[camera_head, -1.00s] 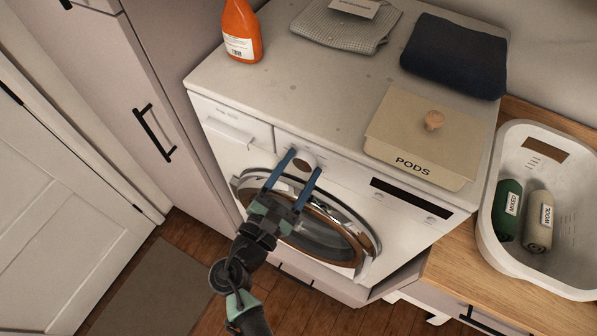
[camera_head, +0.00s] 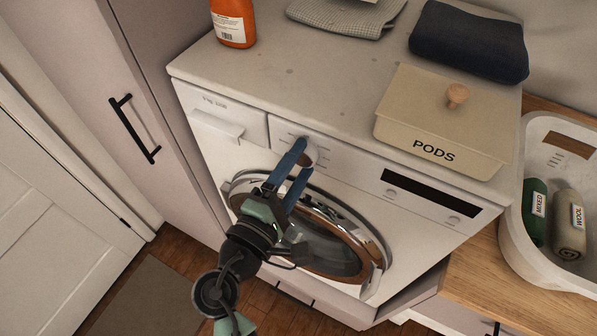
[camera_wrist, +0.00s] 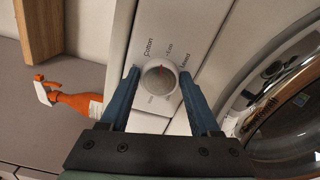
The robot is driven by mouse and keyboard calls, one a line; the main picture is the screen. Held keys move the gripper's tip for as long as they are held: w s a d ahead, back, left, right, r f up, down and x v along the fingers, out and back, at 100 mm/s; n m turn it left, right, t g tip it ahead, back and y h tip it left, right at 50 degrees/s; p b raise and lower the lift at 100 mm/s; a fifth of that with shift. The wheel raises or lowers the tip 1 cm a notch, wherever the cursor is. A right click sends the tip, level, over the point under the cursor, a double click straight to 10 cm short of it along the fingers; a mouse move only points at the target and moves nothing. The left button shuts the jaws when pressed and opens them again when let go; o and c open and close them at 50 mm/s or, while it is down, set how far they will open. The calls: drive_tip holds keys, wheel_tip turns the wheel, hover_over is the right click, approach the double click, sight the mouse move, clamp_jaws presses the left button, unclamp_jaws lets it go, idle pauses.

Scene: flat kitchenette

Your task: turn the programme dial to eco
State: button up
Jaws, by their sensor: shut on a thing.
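The programme dial (camera_wrist: 161,76) is a round silver knob with a red pointer mark on the washing machine's white front panel. Printed labels ring it in the wrist view; "Cotton" is legible, the others are too small or blurred to read surely. My gripper (camera_wrist: 161,84) has its two blue fingers on opposite sides of the dial, shut on it. In the head view my gripper (camera_head: 304,152) reaches the panel from below, and its fingers partly hide the dial (camera_head: 310,157). The washing machine (camera_head: 335,185) has a round glass door below the panel.
A PODS box (camera_head: 440,125) sits on the machine top, with a dark folded cloth (camera_head: 468,42) and an orange bottle (camera_head: 233,22) behind. A white basket (camera_head: 515,225) with rolled cloths stands right. The detergent drawer (camera_head: 222,125) is left of the dial.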

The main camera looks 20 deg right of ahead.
drive_tip(key=shift+f+m+b, duration=0.15)
drive_tip(key=shift+m+b, duration=0.85)
drive_tip(key=shift+m, duration=0.1)
drive_tip(key=o, duration=1.4)
drive_tip(key=shift+c, duration=0.2)
drive_tip(key=b+v, duration=0.2)
drive_tip(key=v, duration=1.1)
drive_tip(key=shift+w, duration=0.1)
